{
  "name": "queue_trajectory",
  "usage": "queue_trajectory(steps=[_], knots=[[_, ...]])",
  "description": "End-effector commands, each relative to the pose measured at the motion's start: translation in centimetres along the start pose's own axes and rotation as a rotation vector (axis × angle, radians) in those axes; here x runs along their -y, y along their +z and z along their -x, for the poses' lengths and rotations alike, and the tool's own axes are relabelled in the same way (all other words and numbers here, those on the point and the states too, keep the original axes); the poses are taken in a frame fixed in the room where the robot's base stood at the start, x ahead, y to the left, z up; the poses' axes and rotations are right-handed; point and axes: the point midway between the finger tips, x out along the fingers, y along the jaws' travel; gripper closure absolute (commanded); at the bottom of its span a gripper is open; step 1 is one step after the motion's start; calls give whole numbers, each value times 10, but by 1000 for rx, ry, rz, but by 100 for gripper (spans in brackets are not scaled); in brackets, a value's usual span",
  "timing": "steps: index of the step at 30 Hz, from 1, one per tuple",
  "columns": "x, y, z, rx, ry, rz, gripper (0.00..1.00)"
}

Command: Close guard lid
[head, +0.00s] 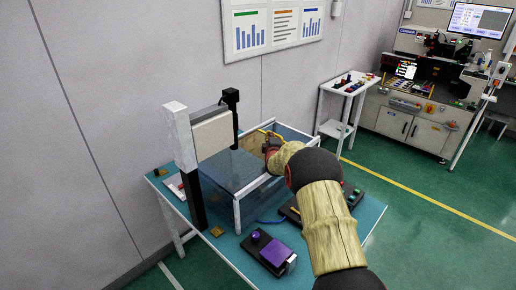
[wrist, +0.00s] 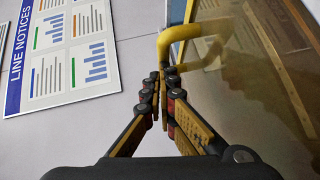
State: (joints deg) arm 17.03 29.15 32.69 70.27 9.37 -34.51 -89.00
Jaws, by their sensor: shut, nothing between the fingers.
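The guard is a clear-walled box with pale edges (head: 237,212) on the blue table in the head view. A tinted clear panel shows large at the right in the wrist view (wrist: 265,85); I take it for the guard lid, and its exact angle is hard to tell. A yellow bar handle (wrist: 190,44) stands out from that panel. My gripper (wrist: 164,75) is shut and empty, its fingertips just below the handle's bent end in the picture; whether they touch it I cannot tell.
A purple-topped device (head: 273,251) lies on the blue table (head: 233,246) in front. A dark button box (head: 291,211) is partly behind my arm. A wall with posters (head: 272,27) is behind.

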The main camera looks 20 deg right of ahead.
Motion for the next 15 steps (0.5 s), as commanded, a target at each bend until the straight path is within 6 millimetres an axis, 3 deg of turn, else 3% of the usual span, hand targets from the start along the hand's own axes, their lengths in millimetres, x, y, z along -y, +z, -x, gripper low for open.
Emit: queue_trajectory(steps=[1,6,15], knots=[[1,16,-14,4,2,0,100],[-10,52,-50,3,2,0,100],[-23,90,-90,1,1,1,100]])
